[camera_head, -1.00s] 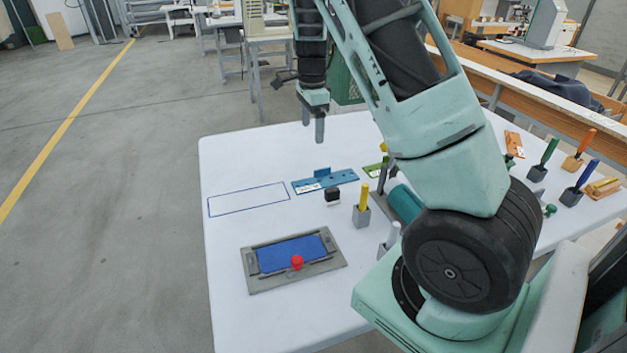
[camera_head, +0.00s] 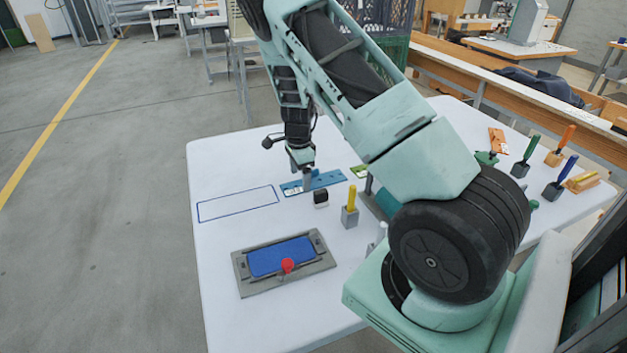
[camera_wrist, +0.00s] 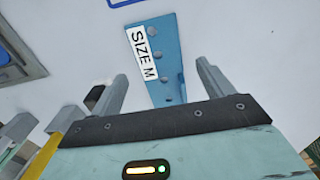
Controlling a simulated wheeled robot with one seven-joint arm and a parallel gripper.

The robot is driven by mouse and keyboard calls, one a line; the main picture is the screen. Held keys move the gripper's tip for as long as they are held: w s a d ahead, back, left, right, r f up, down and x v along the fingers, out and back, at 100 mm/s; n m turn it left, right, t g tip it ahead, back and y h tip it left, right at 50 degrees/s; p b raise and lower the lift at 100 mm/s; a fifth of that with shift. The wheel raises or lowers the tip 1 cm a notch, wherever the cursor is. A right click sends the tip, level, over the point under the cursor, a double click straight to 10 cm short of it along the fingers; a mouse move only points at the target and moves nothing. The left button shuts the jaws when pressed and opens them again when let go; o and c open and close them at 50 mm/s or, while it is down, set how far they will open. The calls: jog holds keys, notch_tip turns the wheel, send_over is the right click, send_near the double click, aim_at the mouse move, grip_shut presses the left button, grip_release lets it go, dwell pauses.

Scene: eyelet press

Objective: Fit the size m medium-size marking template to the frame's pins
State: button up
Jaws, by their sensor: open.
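The blue size M template (camera_head: 327,180) lies flat at the back of the white table, by the right end of a blue outlined rectangle. In the wrist view the template (camera_wrist: 168,62) shows its "SIZE M" label and several holes. My gripper (camera_head: 306,180) points down over it. In the wrist view my gripper (camera_wrist: 162,80) is open, with a finger on each side of the template and nothing held. I cannot tell its exact height. The grey frame (camera_head: 304,274) with a blue inset and red knob sits nearer the front. Its pins are too small to make out.
A small black block (camera_head: 320,199) and a yellow-handled tool in a grey holder (camera_head: 350,217) stand close in front of the template. A green piece (camera_head: 359,171) is to its right, partly hidden by my arm. The outlined rectangle (camera_head: 238,204) is empty.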

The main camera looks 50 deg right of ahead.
jog(key=shift+f, duration=0.85)
jog(key=c, duration=1.1)
